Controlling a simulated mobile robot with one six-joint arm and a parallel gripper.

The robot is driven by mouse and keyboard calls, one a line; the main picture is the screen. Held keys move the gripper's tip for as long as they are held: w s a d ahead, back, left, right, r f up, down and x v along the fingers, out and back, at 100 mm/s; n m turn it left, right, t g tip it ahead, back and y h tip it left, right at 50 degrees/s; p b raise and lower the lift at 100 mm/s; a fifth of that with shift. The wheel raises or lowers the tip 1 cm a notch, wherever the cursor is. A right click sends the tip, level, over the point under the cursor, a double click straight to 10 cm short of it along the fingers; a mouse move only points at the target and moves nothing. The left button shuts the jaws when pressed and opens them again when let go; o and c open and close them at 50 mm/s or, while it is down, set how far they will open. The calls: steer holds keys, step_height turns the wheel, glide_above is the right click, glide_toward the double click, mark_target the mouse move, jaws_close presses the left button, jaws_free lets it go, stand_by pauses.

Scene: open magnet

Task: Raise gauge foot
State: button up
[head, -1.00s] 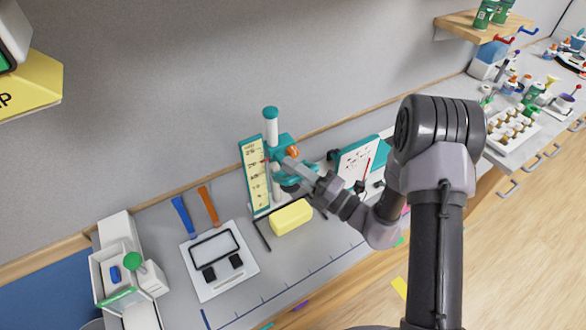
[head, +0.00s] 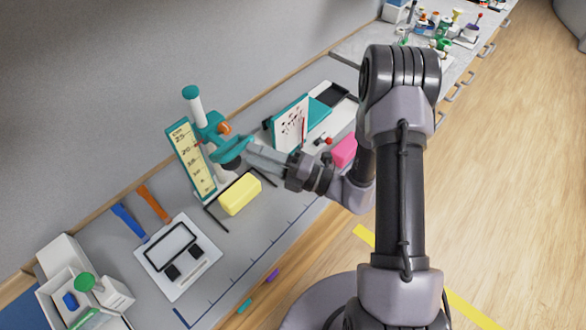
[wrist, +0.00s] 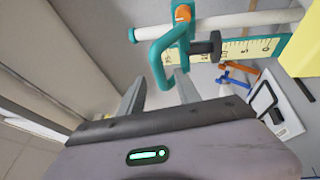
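The gauge stands against the wall, with a white post (head: 192,100), a yellow scale panel (head: 190,160) and a teal carriage (head: 210,130) with an orange knob (head: 224,128). The carriage is on the upper part of the post. Its teal looped handle (wrist: 160,62) reaches toward my gripper (wrist: 160,82). A dark cylindrical piece (wrist: 207,47), possibly the foot, sticks out from the carriage. My gripper is open, its fingers apart on either side of the loop's near end. I cannot tell whether they touch it. A yellow block (head: 240,194) lies on the bench below.
A white tray (head: 190,272) and blue and orange tools (head: 153,203) lie left of the gauge. A white box (head: 65,262) stands farther left. A marked white board (head: 290,124) and a pink block (head: 343,151) are to the right. The bench front is mostly clear.

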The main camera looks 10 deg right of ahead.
steer(key=v, duration=0.9)
steer(key=shift+s+d, duration=0.25)
steer(key=shift+f, duration=0.1)
steer(key=s+a+f+n+g+h+b, duration=0.1)
steer(key=s+a+n+g+h+b, duration=0.35)
steer(key=n, duration=0.65)
steer(key=s+a+f+n+g+h+b, duration=0.1)
steer(key=s+a+n+g+b, duration=0.3)
steer(key=s+n+g+b, duration=0.5)
steer(key=s+d+n+t+h+b, duration=0.1)
steer(key=d+n+t+h+b, duration=0.5)
steer(key=n, duration=1.1)
steer(key=t+h, duration=0.2)
steer(key=h, duration=0.1)
steer(key=shift+s+d+f+n, duration=0.15)
steer(key=shift+d+f+n, duration=0.15)
steer(key=shift+d+f, duration=0.05)
